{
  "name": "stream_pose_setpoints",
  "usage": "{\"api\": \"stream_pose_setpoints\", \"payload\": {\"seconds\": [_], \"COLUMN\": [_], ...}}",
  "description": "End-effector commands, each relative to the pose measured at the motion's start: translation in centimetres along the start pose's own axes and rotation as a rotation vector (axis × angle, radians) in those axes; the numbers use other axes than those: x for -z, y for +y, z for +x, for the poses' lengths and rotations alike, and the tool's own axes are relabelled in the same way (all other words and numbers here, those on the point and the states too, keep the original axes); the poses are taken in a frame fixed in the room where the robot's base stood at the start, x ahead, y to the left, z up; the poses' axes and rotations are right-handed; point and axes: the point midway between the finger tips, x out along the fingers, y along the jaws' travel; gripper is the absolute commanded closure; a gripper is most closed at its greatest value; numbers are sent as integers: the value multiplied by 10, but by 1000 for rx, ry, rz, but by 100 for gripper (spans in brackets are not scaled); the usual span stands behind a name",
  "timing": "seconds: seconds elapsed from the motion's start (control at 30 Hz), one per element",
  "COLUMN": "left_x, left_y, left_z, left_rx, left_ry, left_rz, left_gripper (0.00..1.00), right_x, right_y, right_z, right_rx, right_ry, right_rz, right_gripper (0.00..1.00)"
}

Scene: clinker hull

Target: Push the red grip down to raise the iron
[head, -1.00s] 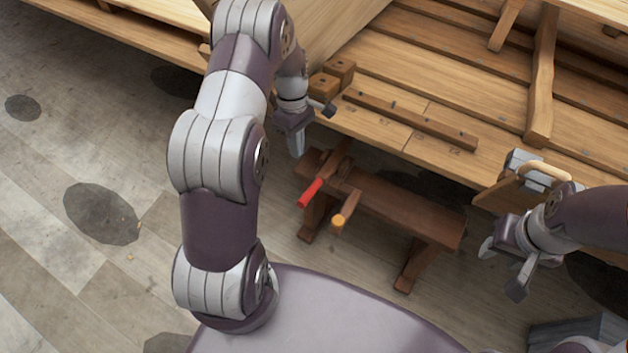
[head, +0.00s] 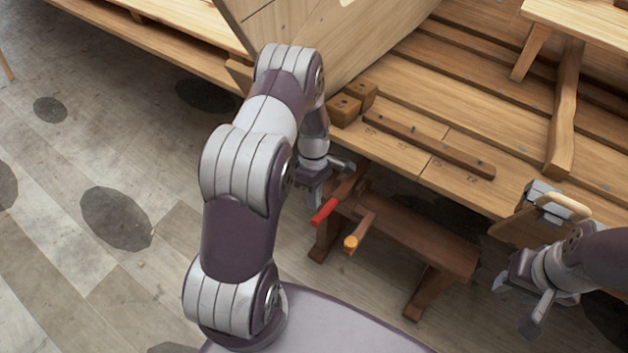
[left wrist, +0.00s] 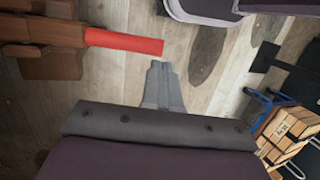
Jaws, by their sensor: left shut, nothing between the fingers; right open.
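The red grip (head: 324,211) is on the near end of a dark wooden lever (head: 347,187) at the left end of a low brown bench. In the left wrist view the red grip (left wrist: 125,42) lies level, pointing right, with its bare end in sight. My left gripper (head: 312,195) is shut and empty, just left of and behind the grip in the head view. In the left wrist view its fingertips (left wrist: 160,65) show right beside the grip's end; contact cannot be told. My right gripper (head: 518,307) is open and empty at the right. I cannot make out the iron.
A second handle with an orange end (head: 351,243) sticks out beside the red grip. The bench (head: 415,237) stands on the plank floor under the wooden hull (head: 440,130). A metal-and-wood piece (head: 545,203) is near my right arm.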

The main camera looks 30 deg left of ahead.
Motion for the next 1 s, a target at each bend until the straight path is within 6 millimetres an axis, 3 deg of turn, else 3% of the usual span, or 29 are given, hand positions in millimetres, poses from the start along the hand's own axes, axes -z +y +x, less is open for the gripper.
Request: {"api": "stream_pose_setpoints", "payload": {"seconds": [0.1,0.3,0.77,0.87,1.0], "left_x": [0,0,0,3,9], "left_y": [0,0,0,-2,-4], "left_z": [21,40,46,58,89], "left_rx": [2,0,0,2,4], "left_ry": [0,0,0,-1,-1], "left_rz": [2,2,1,0,0], "left_gripper": [100,100,100,100,100], "right_x": [0,0,0,-1,-2], "right_y": [0,0,0,0,0], "right_z": [1,1,3,8,22], "right_rx": [0,0,0,0,0], "right_ry": [0,0,0,0,0], "right_rz": [0,0,0,0,0], "right_gripper": [57,57,57,57,57]}}
